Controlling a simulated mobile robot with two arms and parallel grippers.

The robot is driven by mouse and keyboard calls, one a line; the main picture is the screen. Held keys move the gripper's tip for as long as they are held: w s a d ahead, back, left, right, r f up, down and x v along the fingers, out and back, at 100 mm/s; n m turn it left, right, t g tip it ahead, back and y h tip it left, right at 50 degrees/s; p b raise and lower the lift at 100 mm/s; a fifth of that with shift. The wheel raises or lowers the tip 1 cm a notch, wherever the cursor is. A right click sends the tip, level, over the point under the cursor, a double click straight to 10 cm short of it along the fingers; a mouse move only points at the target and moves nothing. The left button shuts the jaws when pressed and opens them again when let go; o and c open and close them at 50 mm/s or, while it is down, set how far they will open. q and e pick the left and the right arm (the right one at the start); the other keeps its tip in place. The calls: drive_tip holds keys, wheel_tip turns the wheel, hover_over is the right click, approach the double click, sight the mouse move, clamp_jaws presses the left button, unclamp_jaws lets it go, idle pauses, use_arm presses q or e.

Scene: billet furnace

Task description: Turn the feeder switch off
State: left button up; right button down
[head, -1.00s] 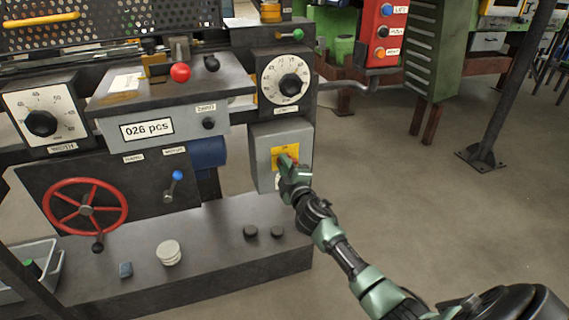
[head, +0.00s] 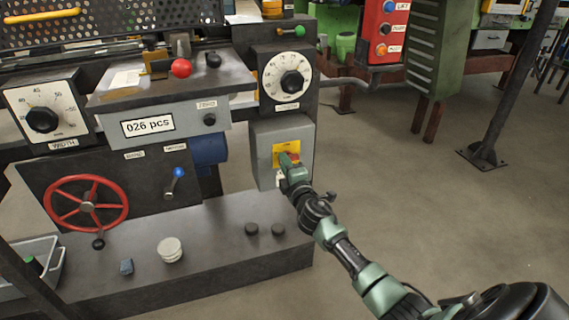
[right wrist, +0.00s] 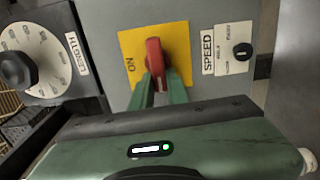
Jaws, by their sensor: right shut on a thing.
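The feeder switch is a red handle (right wrist: 154,58) on a yellow plate (right wrist: 126,46), with the word ON to the handle's left in the right wrist view. In the head view the yellow plate (head: 286,148) is on the front of a grey box (head: 262,138), and the red handle is partly hidden by my right gripper (head: 288,164). In the right wrist view the green fingers of my right gripper (right wrist: 159,86) are closed around the near end of the handle. My left gripper is not in view.
A LENGTH dial (head: 286,77) sits above the switch box. A small SPEED knob (right wrist: 242,50) is beside the yellow plate. A dark machine ledge (head: 215,235) with small loose parts lies below. Open floor (head: 420,230) is at the right.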

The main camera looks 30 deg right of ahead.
drive_tip(key=shift+f, duration=0.15)
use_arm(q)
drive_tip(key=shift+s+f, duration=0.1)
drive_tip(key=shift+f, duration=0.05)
use_arm(e)
drive_tip(key=c, duration=1.4)
unclamp_jaws()
